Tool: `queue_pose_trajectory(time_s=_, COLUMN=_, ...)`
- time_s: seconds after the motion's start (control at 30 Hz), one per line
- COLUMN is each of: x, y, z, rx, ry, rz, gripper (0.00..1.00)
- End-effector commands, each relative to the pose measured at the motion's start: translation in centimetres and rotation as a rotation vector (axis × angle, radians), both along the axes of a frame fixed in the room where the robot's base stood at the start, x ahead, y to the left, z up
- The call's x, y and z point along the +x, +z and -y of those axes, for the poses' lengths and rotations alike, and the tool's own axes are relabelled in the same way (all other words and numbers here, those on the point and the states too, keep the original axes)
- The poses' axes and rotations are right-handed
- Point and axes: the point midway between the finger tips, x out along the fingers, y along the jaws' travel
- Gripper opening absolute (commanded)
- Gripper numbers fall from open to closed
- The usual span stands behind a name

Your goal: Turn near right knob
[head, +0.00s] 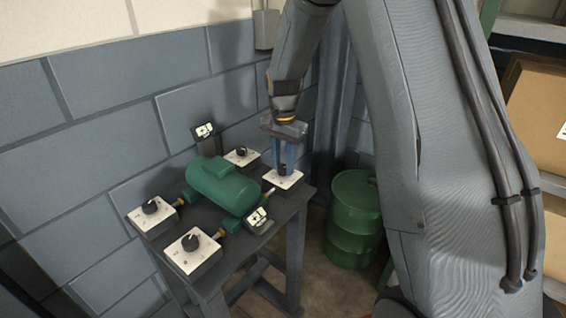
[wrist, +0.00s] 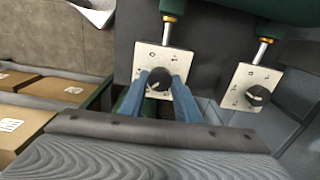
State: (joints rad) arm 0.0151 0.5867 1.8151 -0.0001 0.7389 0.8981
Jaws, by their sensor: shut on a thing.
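My gripper (head: 285,168) points down over the right-hand corner of the dark table. Its blue fingers are shut on a black knob on a white square plate (head: 290,183). In the wrist view the knob (wrist: 160,80) sits between the two fingertips, its front face visible and its sides partly covered by the fingers. In the head view the fingers largely hide this knob. Three other black knobs on white plates show in the head view: one at the front (head: 191,243), one at the left (head: 150,207) and one at the back (head: 241,152).
A green cylindrical casing (head: 223,187) lies mid-table (head: 290,203), joined to the knob boxes by short metal rods. Small display signs stand behind it (head: 205,131) and in front (head: 258,218). A green barrel (head: 354,222) stands right of the table. Cardboard boxes (head: 535,115) sit on shelves at right.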

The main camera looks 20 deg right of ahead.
Motion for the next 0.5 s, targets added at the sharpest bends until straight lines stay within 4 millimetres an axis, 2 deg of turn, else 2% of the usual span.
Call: queue_pose_trajectory(time_s=0.5, x=-0.25, y=-0.02, z=-0.06, rx=0.002, ry=0.49, rz=-0.007, gripper=0.07)
